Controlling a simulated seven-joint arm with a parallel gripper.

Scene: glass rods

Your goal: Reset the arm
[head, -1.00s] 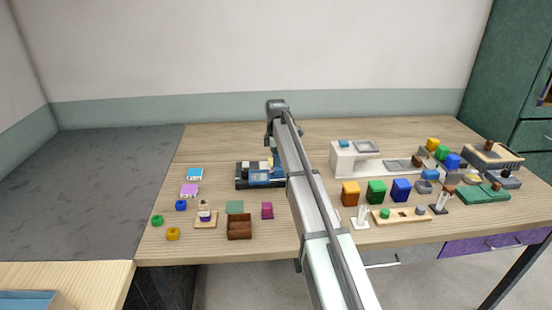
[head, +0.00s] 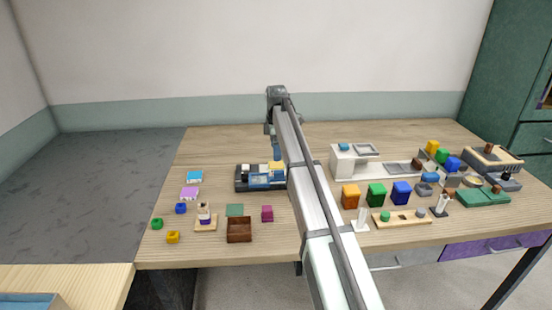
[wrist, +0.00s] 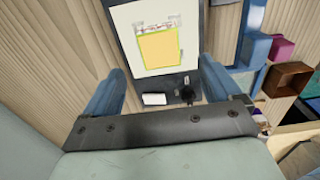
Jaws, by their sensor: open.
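My gripper (head: 277,150) hangs at the end of my raised arm, above the back middle of the table. In the wrist view its two blue fingers stand apart with nothing between them, and my gripper (wrist: 160,85) is open. Below it is a dark tray-like device (head: 242,184) with white, blue and yellow parts. The wrist view shows a white panel (wrist: 124,22) with a yellow rectangle (wrist: 160,48) on it, beyond the fingertips. My arm hides part of the table behind it.
A brown box (head: 239,230), a magenta block (head: 267,214) and small coloured pieces lie at left. At right stand orange (head: 351,196), green (head: 376,195) and blue (head: 401,193) blocks, white holders and a white station (head: 347,160). The table's back left is clear.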

